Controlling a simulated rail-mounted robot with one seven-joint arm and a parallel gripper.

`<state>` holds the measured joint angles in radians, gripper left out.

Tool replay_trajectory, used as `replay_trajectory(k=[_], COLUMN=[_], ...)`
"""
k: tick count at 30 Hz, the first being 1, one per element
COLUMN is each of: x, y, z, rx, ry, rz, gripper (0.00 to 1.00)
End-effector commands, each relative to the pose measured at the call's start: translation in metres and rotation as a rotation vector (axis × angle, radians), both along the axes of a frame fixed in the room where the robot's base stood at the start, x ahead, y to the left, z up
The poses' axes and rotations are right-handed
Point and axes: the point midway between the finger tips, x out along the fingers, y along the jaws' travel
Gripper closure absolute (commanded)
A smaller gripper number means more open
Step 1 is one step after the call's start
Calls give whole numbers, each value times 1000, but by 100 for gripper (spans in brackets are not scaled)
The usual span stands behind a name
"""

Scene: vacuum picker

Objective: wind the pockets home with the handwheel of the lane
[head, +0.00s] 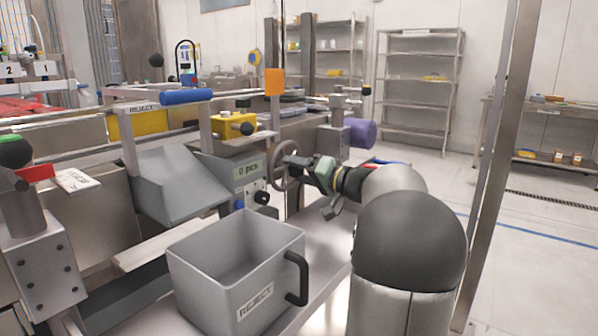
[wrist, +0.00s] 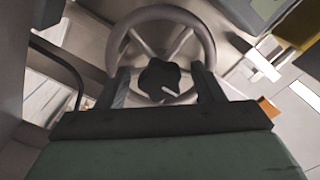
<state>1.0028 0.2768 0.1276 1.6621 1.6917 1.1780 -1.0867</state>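The handwheel (head: 279,168) is a grey spoked ring on the side of the machine, beside the "0 pcs" panel. In the wrist view the handwheel (wrist: 160,12) shows face-on, with a black lobed knob (wrist: 158,78) in front of its lower half. My gripper (wrist: 160,68) points at the wheel with its two fingers spread, one on each side of the knob. Nothing is seen clamped between them, and I cannot tell whether they touch the wheel. In the head view my gripper (head: 312,170) is close to the wheel's right side. The pockets cannot be made out.
A grey reject bin (head: 225,262) with a black handle stands on the shelf in front, below a grey chute (head: 180,185). A counter panel (head: 248,170) reads "0 pcs". A metal post (head: 497,150) rises at the right. Open floor lies beyond it.

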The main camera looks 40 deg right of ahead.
Motion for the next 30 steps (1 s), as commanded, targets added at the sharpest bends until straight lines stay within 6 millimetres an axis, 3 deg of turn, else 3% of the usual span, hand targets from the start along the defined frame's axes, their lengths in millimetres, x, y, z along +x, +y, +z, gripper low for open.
replay_trajectory(k=[8, 24, 30], x=[-14, -133, -160], y=[-4, -39, -47], z=[2, 3, 1], rx=[1, 1, 1], ry=[0, 1, 1], rz=[-1, -4, -2], gripper=[39, 39, 39])
